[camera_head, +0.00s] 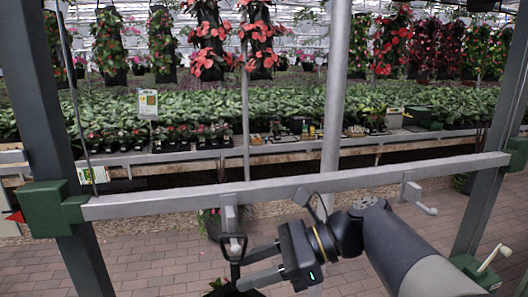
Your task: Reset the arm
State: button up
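My gripper (243,270) is in the lower middle, reaching left from my arm. Its two fingers are spread apart with a gap between them. A black looped handle (235,252) hangs from a grey hook (231,222) on the metal bar, just left of the fingertips. I cannot tell whether the fingers touch the handle. Something dark with leaves (222,288), perhaps a hanging basket, shows below it, mostly cut off by the bottom edge.
The grey metal bar (330,178) spans between two dark posts, with another hook (410,190) at right. A crank handle (492,260) sticks out at lower right. Plant benches (290,145) stand behind. Brick paving (150,255) is open at lower left.

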aim_at(236, 270)
jog(key=x, duration=0.3)
jog(key=shift+r, duration=0.1)
jog(key=shift+a+r+p, duration=0.15)
jog(key=shift+r+p, duration=0.3)
jog(key=shift+r, duration=0.15)
jog(key=shift+s+f+b, duration=0.1)
jog(key=shift+f+b, duration=0.05)
jog(key=shift+b, duration=0.5)
jog(key=shift+s, duration=0.6)
jog(key=shift+d, duration=0.25)
